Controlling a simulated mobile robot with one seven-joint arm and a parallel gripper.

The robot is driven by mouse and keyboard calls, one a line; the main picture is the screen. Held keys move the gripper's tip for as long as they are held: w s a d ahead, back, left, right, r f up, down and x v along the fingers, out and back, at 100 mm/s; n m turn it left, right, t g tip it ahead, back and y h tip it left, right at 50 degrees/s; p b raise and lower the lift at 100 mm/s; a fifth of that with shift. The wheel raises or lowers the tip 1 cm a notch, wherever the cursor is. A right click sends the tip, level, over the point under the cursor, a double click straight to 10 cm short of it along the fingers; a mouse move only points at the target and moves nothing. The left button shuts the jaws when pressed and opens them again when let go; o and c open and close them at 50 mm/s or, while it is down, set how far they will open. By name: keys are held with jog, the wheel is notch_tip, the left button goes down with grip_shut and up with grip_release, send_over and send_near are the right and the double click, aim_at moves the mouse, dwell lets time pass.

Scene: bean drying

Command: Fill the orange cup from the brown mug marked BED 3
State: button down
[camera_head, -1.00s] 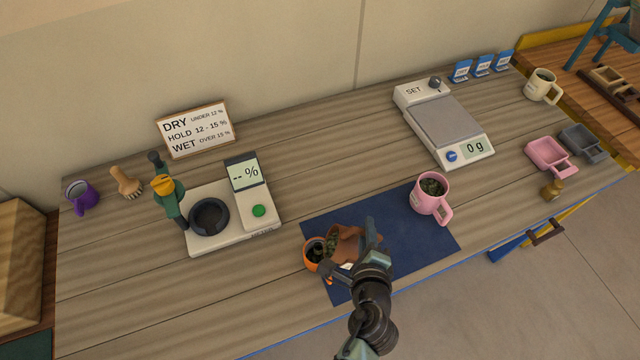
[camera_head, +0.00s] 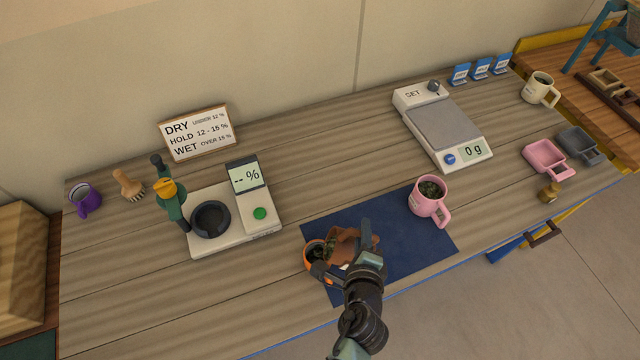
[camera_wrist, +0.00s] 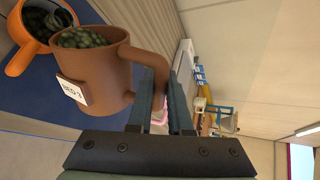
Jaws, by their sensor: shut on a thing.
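The brown mug (camera_wrist: 112,88) fills much of the wrist view, with its BED 3 label (camera_wrist: 71,90) and green beans inside. My gripper (camera_head: 345,256) is shut on its handle; the fingers (camera_wrist: 162,105) show on either side of it in the wrist view. The mug (camera_head: 346,243) is tilted toward the orange cup (camera_head: 312,264) in the head view. The orange cup also shows in the wrist view (camera_wrist: 18,62), with some dark green beans inside. The mug's rim is close to the cup; whether they touch I cannot tell. My gripper partly hides the cup in the head view.
The blue mat (camera_head: 405,255) lies under the cup. A pink mug (camera_head: 428,203) with beans stands on its right part. A moisture meter (camera_head: 262,225) is to the left and a scale (camera_head: 462,165) reading 0 g is behind. The front left of the table is clear.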

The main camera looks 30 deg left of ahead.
jog(key=shift+s+a+r+n+h+p, duration=0.2)
jog(key=shift+a+r+n+p, duration=0.15)
jog(key=shift+p, duration=0.6)
jog(key=shift+s+a+r+n+h+p, duration=0.1)
jog(key=shift+a+r+n+h+p, duration=0.25)
jog(key=shift+p, duration=0.6)
dwell(0.4)
jog(key=shift+f, duration=0.15)
dwell(0.3)
jog(key=shift+w+d+f+m+y+b, duration=0.15)
jog(key=shift+f+m+y+b, duration=0.15)
jog(key=shift+b, duration=0.5)
jog(key=shift+r, duration=0.15)
jog(key=shift+r+p, duration=0.25)
jog(key=shift+p, duration=0.55)
jog(key=shift+a, duration=0.2)
jog(key=shift+a+r+p, duration=0.15)
jog(key=shift+p, duration=0.45)
jog(key=shift+s, duration=0.2)
